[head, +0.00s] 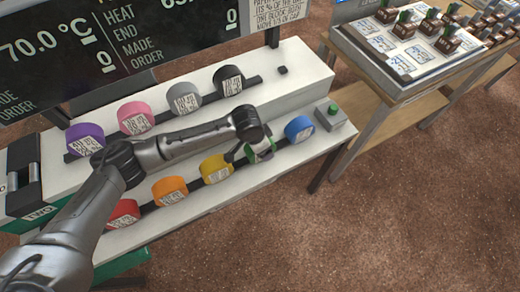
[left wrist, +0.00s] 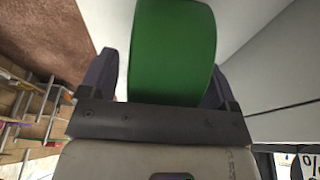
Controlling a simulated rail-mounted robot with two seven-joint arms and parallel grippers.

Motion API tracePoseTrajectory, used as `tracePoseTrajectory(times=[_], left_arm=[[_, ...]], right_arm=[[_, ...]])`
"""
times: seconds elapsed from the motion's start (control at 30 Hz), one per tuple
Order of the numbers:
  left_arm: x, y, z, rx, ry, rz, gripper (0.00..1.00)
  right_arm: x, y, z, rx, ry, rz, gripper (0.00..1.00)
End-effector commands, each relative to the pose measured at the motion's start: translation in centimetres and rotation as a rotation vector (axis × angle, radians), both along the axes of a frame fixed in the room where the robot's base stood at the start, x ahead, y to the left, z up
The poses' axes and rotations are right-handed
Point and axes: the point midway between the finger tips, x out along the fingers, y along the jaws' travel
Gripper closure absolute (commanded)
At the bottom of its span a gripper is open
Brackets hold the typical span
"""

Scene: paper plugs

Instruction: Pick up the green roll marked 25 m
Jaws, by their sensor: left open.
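The green roll (head: 265,154) stands in the front row of the white stepped stand, between a yellow roll (head: 214,168) and a blue roll (head: 298,129). It has a white label, partly hidden by my gripper, and I cannot read the length on it. My left gripper (head: 248,149) reaches over the stand and is at the green roll. In the left wrist view, the green roll (left wrist: 172,48) rises between the two dark, spread fingers, with a narrow gap visible on the left side. My right gripper is not in view.
Red (head: 122,213) and orange (head: 170,190) rolls share the front row. Purple, pink, grey and black (head: 228,80) rolls stand on the upper step. A grey box with a green button (head: 331,115) sits at the stand's right end. A wooden table (head: 386,97) with a tray is farther right.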

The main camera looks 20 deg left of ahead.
Motion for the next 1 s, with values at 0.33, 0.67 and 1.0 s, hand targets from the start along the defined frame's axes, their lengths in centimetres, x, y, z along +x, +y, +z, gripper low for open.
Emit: tracePoseTrajectory(times=[0.33,0.67,1.0], left_arm=[[0.05,-0.03,-0.09,-0.001,-0.001,0.0,0.29],[0.04,-0.02,-0.08,-0.001,-0.001,0.0,0.6],[0.06,-0.02,-0.03,-0.001,-0.002,0.0,0.74]], right_arm=[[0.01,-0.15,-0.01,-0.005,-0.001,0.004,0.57],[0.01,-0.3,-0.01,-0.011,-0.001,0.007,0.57],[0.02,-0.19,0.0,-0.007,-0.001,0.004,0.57]])
